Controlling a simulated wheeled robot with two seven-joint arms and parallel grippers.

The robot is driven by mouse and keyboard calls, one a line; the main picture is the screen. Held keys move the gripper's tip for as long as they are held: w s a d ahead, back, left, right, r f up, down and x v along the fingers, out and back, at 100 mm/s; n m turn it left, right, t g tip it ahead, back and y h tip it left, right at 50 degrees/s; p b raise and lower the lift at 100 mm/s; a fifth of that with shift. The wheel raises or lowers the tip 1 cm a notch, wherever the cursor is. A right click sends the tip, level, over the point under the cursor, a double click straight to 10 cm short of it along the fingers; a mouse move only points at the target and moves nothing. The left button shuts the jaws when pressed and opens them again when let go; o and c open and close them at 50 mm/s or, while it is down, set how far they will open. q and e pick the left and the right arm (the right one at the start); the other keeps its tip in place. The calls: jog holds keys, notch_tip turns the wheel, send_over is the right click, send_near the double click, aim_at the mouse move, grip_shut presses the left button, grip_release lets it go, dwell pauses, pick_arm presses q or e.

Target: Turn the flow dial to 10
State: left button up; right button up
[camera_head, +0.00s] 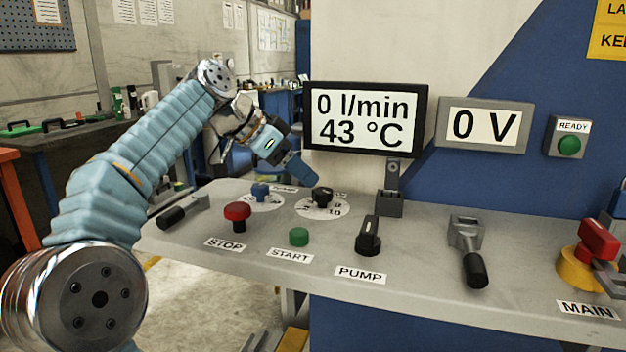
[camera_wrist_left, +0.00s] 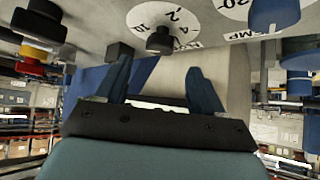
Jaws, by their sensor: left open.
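The flow dial is a black knob (camera_head: 322,196) on a white numbered disc on the grey panel. It also shows in the left wrist view as a black knob (camera_wrist_left: 159,41), beside the numbers 2, 4 and 10. The number its pointer faces is too small to read. The display (camera_head: 365,119) reads 0 l/min and 43 °C. My left gripper (camera_head: 303,173) is close behind and left of the dial, tilted down towards the panel. In the left wrist view its blue fingers (camera_wrist_left: 159,70) are apart and empty, with the knob just beyond the gap between them. My right gripper is out of view.
A blue knob (camera_head: 261,191) on its own disc sits left of the dial. The red STOP button (camera_head: 237,213), green START button (camera_head: 299,237) and black PUMP switch (camera_head: 368,237) are nearer the front. A lever (camera_head: 470,252) and red MAIN switch (camera_head: 598,240) are at right.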

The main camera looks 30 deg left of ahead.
pick_arm(q)
jog(key=p+v, duration=0.1)
jog(key=v, duration=0.6)
jog(key=shift+r, duration=0.15)
jog(key=shift+s+a, duration=0.1)
jog(key=shift+s, duration=0.05)
